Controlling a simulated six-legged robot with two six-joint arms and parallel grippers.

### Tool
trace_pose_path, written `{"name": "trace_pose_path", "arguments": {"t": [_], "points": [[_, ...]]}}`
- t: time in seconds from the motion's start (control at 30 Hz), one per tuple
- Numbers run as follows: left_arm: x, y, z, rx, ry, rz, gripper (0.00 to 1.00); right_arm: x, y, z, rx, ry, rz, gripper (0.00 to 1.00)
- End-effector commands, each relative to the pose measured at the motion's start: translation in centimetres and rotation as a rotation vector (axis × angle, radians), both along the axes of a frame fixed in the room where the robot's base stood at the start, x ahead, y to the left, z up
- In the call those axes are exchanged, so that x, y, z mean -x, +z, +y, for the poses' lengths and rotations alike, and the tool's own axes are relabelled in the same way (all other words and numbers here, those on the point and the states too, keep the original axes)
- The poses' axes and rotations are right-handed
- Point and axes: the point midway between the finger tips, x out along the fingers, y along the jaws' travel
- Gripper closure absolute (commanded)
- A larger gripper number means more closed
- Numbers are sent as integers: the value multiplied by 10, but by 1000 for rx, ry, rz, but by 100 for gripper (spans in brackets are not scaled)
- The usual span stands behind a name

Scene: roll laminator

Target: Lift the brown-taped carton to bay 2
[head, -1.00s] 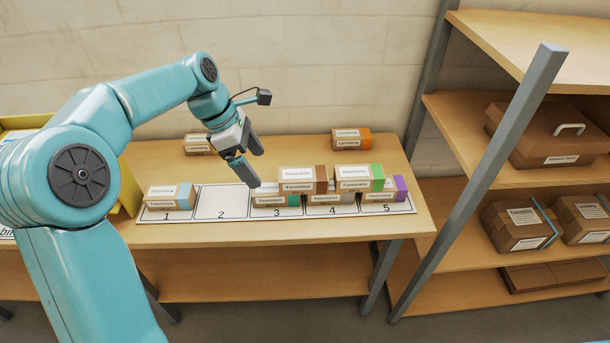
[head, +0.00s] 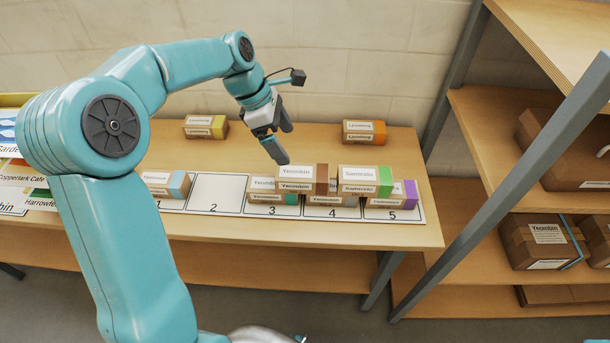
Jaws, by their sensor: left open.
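The brown-taped carton (head: 297,174) is white-labelled with a brown end. It rests on top of other cartons, across bays 3 and 4 of the numbered strip. Bay 2 (head: 214,195) is bare. My left gripper (head: 283,146) is open and empty, pointing down just above and behind the carton's left part, seemingly apart from it. My right gripper is not in view.
A teal-ended carton (head: 289,198) is in bay 3, a green-taped one (head: 366,176) sits stacked to the right, and a purple-ended one (head: 409,195) is in bay 5. A blue-ended carton (head: 165,184) is in bay 1. Yellow (head: 205,127) and orange (head: 364,132) cartons stand behind. Shelving (head: 480,225) is at right.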

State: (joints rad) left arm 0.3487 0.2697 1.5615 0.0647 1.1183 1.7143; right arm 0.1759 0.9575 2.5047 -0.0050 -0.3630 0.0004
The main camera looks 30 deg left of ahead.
Motion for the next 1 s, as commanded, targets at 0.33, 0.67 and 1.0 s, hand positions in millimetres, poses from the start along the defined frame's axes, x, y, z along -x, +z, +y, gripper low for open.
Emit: {"name": "trace_pose_path", "arguments": {"t": [0.33, 0.67, 1.0], "points": [[-11, -59, -22, 0, -1, 0, 6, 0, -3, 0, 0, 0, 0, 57], [-20, -98, -34, 2, -2, 4, 6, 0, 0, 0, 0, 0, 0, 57], [-25, -112, -39, 1, -1, -1, 6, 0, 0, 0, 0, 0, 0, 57]]}}
